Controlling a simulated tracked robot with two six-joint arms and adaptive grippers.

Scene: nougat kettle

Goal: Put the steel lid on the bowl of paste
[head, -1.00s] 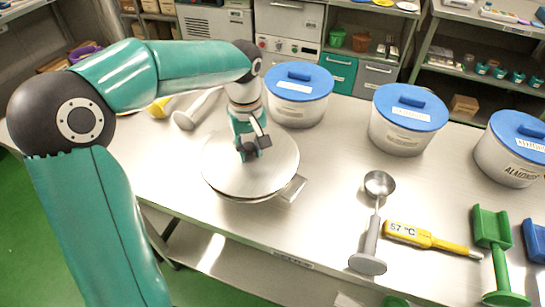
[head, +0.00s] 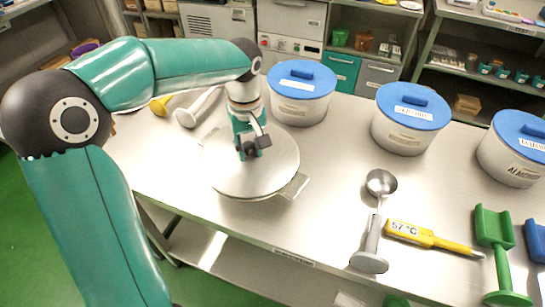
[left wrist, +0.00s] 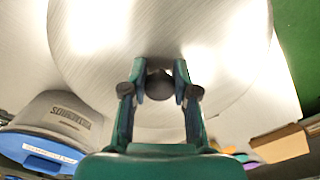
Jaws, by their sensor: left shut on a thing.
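The steel lid (head: 268,172) is a round, flat brushed disc at the left middle of the bench in the head view. It fills much of the left wrist view (left wrist: 100,60). My left gripper (head: 252,150) points down over the lid and is shut on its dark knob (left wrist: 160,85). The bowl of paste (head: 297,187) is directly under the lid; only a side handle and a little of its rim show. Its paste is hidden. The lid lies over the bowl's top, but I cannot tell whether it touches all round. My right gripper is not in view.
White tubs with blue lids (head: 302,95) stand along the back. A ladle (head: 374,215), a yellow thermometer (head: 432,238) and a green scoop (head: 495,240) lie to the right. Bare bench (head: 325,165) lies between bowl and ladle.

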